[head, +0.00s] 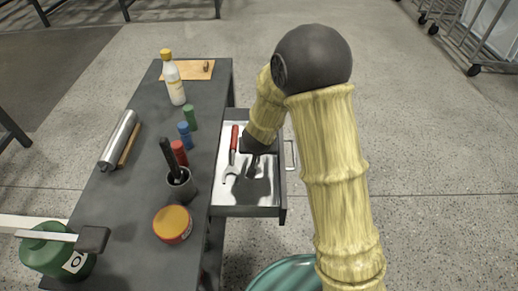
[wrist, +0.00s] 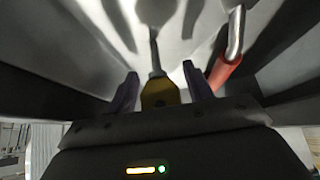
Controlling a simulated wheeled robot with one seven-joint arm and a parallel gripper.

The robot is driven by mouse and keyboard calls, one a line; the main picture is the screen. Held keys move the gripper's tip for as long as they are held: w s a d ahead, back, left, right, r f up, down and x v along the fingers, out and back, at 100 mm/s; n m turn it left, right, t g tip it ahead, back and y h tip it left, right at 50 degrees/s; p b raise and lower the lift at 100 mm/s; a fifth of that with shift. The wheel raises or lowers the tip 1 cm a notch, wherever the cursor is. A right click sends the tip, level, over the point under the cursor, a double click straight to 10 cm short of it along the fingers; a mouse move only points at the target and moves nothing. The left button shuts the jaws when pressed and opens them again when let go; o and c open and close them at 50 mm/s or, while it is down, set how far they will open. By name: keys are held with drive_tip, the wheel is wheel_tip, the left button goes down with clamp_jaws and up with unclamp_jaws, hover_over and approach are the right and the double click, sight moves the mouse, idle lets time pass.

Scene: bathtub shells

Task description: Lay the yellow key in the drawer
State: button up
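The open drawer (head: 247,212) sticks out from the right side of the dark workbench. My gripper (head: 257,152) is down inside it, and its fingers are largely hidden in the head view. In the wrist view the yellow key (wrist: 160,93) lies between the two fingers of my gripper (wrist: 160,88), its grey metal shaft pointing away over the pale drawer floor. The fingers stand on both sides of the yellow part, with a narrow gap seen at the right. Whether the key rests fully on the floor is hard to tell.
A red-handled tool (head: 234,140) lies in the drawer left of my gripper; it also shows in the wrist view (wrist: 224,72). The workbench (head: 135,195) carries a bottle (head: 174,82), several small coloured cylinders, a dark cup (head: 181,188) and an orange-lidded jar (head: 172,224). Drawer walls are close around my gripper.

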drive_tip(key=shift+r, duration=0.1)
drive_tip(key=shift+s+r, duration=0.1)
drive_tip(key=shift+r, duration=0.15)
drive_tip(key=p+v, duration=0.6)
drive_tip(key=v, duration=0.5)
drive_tip(key=shift+s+r, duration=0.2)
drive_tip(key=shift+r, duration=0.05)
drive_tip(key=s+d+r+g, duration=0.2)
drive_tip(key=s+d, duration=0.4)
drive_tip(key=d, duration=0.1)
drive_tip(key=s+d+r+g, duration=0.2)
drive_tip(key=s+d+r, duration=0.1)
drive_tip(key=s+d, duration=0.4)
drive_tip(key=shift+d+r, duration=0.3)
